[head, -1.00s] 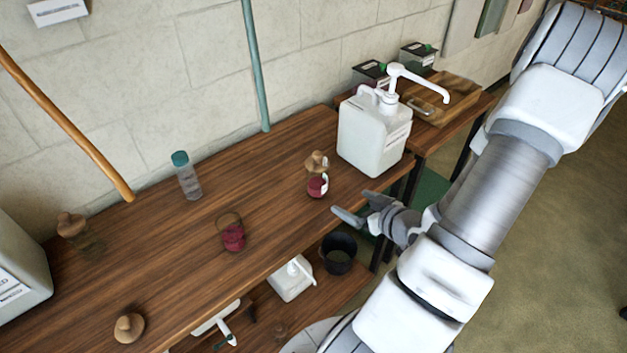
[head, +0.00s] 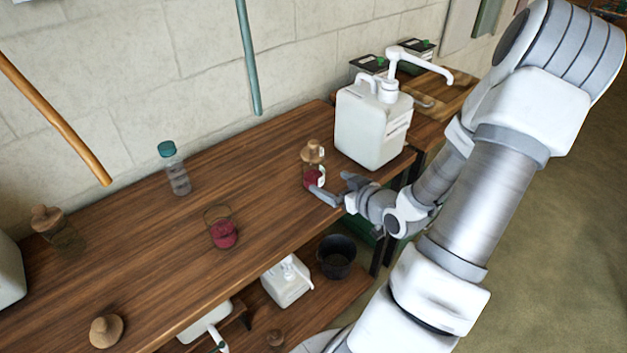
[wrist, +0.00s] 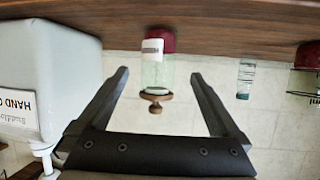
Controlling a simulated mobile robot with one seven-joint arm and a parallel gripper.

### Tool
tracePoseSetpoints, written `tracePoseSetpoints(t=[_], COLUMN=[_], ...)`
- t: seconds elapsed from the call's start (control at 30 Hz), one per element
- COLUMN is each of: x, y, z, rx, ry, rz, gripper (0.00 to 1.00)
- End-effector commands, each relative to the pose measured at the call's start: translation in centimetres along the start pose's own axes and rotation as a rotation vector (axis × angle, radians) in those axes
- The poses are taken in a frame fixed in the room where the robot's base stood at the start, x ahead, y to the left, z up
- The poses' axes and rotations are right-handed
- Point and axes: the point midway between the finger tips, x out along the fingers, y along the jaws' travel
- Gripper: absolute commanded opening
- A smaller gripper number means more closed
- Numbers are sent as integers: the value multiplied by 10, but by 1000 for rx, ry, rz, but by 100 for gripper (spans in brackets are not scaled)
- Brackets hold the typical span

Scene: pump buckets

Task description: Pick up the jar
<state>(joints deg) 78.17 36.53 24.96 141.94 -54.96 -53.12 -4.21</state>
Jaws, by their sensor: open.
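A clear glass jar (head: 314,172) with a wooden stopper, red contents and a white label stands upright on the wooden table, left of the white pump container. In the wrist view the jar (wrist: 158,72) appears upside down, between the two fingers in the picture. My gripper (head: 337,188) is open and empty, on the front right side of the jar. In the head view one fingertip overlaps the jar's lower part; I cannot tell if it touches. Two other jars are on the table: one with red contents (head: 223,234) and a stoppered one (head: 50,225) at far left.
The white pump container (head: 368,130) stands close to the right of the jar. A teal-capped bottle (head: 176,172) is at the back. A loose wooden stopper (head: 106,331) lies at front left. A black bucket (head: 337,256) is on the lower shelf. The table (head: 165,260) has clear room left of the jar.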

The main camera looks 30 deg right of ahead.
Motion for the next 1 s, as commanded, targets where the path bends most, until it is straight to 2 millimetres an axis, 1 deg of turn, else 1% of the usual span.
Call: tracePoseSetpoints(t=[0.03, 0.13, 0.2, 0.37, 0.43, 0.6, 0.7, 0.8, 1.0], x=[12, 29, 37, 46, 53, 80, 91, 96, 96], y=[-1, 0, 0, 1, 0, 2, 2, 2, 2], z=[2, 1, 1, 0, 1, 0, 0, -1, -1], rx=[-1, 1, -1, 0, 0, 1, 0, 0, 0], ry=[2, 1, 1, 0, 1, 2, 1, 0, 0], rz=[-3, -2, -2, 1, 0, -1, -1, 1, 1], gripper=[100, 100, 100, 100, 100, 100, 100, 100, 100])
